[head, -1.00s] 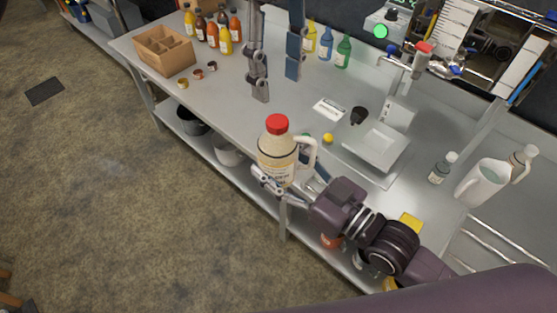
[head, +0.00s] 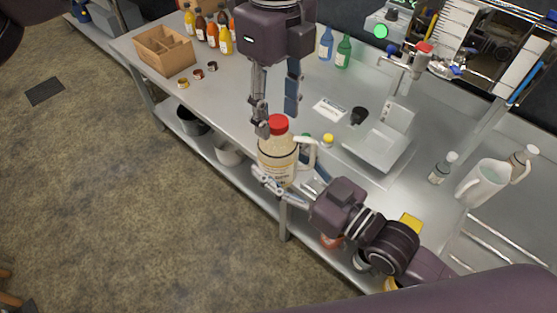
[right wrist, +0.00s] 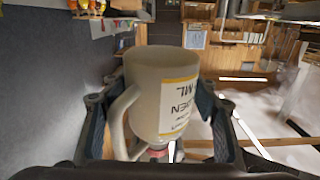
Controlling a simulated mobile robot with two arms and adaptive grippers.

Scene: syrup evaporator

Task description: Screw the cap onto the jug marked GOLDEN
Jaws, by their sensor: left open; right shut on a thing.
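The cream-coloured jug (head: 276,158) with a white handle and a red cap (head: 278,124) at its top is held upright at the table's front edge. My right gripper (head: 281,187) is shut around it, low down. In the right wrist view the jug (right wrist: 180,90) appears upside down, with part of a label ending in "EN" and the red cap (right wrist: 156,152) at the bottom. My left gripper (head: 277,115) points down and is open, its left finger close beside the cap. I cannot tell whether that finger touches it, nor how tightly the cap sits.
A scale (head: 376,144) stands right of the jug, with a small yellow-capped bottle (head: 328,140) between. A divided cardboard box (head: 163,52), loose caps (head: 197,75) and several coloured bottles stand farther left. A white jug (head: 482,182) stands at the right.

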